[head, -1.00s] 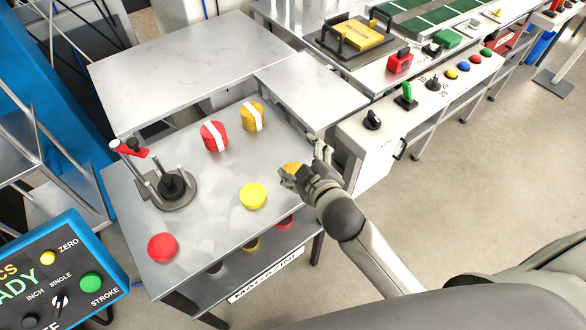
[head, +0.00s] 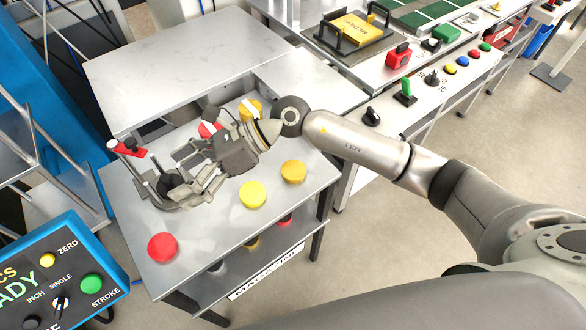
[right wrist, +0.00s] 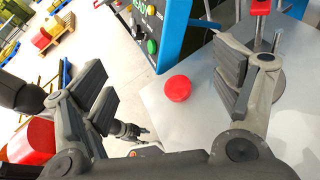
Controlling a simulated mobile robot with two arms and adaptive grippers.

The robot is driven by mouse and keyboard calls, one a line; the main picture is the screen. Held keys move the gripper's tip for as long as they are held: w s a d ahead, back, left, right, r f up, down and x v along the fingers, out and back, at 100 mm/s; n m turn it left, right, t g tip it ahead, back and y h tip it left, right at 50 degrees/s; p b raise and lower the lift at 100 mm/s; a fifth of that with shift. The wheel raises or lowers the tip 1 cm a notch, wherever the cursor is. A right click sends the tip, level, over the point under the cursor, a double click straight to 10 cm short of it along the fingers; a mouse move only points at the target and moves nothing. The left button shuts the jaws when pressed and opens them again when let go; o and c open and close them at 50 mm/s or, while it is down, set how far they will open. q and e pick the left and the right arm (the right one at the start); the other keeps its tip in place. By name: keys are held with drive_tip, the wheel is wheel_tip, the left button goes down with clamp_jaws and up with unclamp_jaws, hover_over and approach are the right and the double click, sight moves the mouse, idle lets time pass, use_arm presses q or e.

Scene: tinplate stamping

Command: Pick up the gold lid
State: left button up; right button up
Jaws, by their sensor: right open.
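The gold lid (head: 293,172), a round orange-yellow disc, lies flat on the grey metal table, near its right edge. A paler yellow lid (head: 253,195) lies just left of it. My right gripper (head: 197,172) is open with nothing between its fingers. It is over the left part of the table, by the red-handled fixture, well left of the gold lid, which lies below my right forearm in the picture. The right wrist view shows its spread fingers (right wrist: 170,88), with no gold lid visible. A small dark jointed part there looks like my left gripper (right wrist: 130,130); its jaws are unclear.
A red lid (head: 162,247) lies at the table's front left. The fixture (head: 166,188) with a red handle stands partly behind my right gripper. Red and gold white-striped pieces (head: 251,108) at the back are partly covered by my arm. A control box (head: 62,275) stands front left.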

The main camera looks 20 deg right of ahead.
drive_tip(key=w+d+f+n+h, duration=0.2)
drive_tip(key=d+f+n+h, duration=0.1)
drive_tip(key=d+f+h, duration=0.3)
drive_tip(key=n+t+h+p, duration=0.1)
drive_tip(key=n+h+p, duration=0.1)
drive_tip(key=h, duration=0.6)
hover_over(295, 169)
drive_tip(key=f, duration=0.7)
drive_tip(key=shift+w+d, duration=0.2)
drive_tip(key=shift+d, duration=0.15)
drive_tip(key=shift+a+f, duration=0.1)
drive_tip(key=shift+f, duration=0.15)
drive_tip(key=f, duration=0.1)
drive_tip(key=f+p, duration=0.1)
drive_tip(key=f, duration=0.1)
drive_tip(key=shift+s+a+f, duration=0.2)
drive_tip(key=shift+a+f, duration=0.05)
drive_tip(key=shift+f+p, duration=0.3)
drive_tip(key=shift+f, duration=0.25)
drive_tip(key=c, duration=0.8)
